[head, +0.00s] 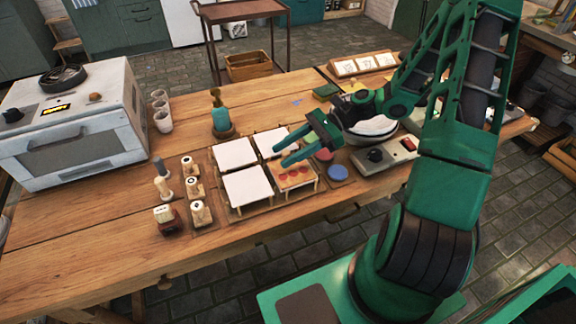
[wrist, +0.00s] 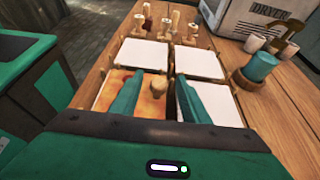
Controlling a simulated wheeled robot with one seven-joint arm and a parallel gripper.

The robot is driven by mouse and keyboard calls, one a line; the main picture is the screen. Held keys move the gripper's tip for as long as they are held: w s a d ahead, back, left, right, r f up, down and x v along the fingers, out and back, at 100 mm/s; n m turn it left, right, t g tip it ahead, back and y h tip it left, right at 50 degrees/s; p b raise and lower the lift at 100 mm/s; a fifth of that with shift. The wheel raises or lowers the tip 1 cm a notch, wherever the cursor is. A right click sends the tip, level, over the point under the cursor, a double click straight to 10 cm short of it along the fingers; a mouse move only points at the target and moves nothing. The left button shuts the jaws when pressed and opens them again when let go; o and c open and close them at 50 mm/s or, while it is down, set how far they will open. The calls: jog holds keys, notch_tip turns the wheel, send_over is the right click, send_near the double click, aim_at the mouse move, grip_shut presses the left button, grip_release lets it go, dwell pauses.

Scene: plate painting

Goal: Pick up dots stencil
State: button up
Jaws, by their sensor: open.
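The dots stencil (head: 290,176) is a wooden piece with red dots, at the front right of a two-by-two group of square pieces on the table in the head view.
Three white squares (head: 248,187) fill the rest of the group. Several wooden-handled stamps (head: 190,165) stand to the left. A teal bottle (head: 221,121) stands behind. Red and blue discs (head: 338,172) and a control box (head: 385,155) lie to the right. A white oven (head: 75,130) stands far left.

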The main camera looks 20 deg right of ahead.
jog(key=shift+a+f, duration=0.15)
jog(key=shift+a, duration=0.15)
jog(key=shift+c, duration=0.7)
grip_shut()
